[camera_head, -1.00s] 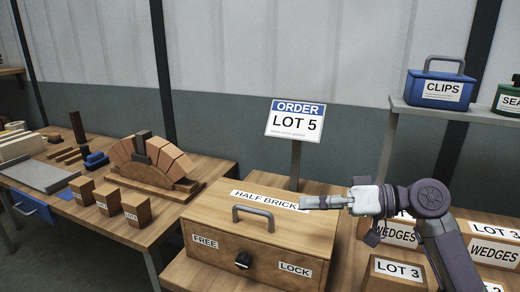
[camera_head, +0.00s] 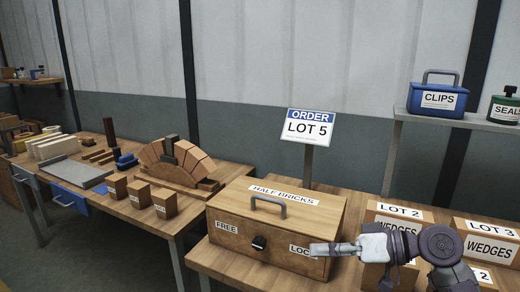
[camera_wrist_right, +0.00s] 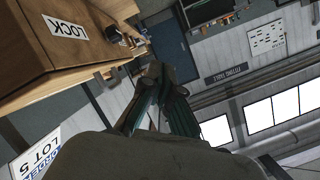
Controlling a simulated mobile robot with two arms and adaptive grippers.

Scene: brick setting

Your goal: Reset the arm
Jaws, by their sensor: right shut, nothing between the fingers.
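My right gripper (camera_head: 322,249) is shut and empty. In the head view it points left, in front of the LOCK end of the half bricks chest, overlapping part of that label; I cannot tell whether it touches. The wooden chest (camera_head: 235,210) has a closed lid, a grey handle on top, a dark latch knob and FREE and LOCK labels. In the right wrist view my fingertips (camera_wrist_right: 155,85) point away from the camera, with the chest's LOCK side (camera_wrist_right: 45,60) at upper left. My left gripper is not in view.
Labelled wedge boxes (camera_head: 487,240) stand right of the chest, partly behind my right arm. An order sign reading LOT 5 (camera_head: 307,127) stands behind it. A blue CLIPS box (camera_head: 438,99) sits on a shelf. A brick arch (camera_head: 178,165) stands on the left bench.

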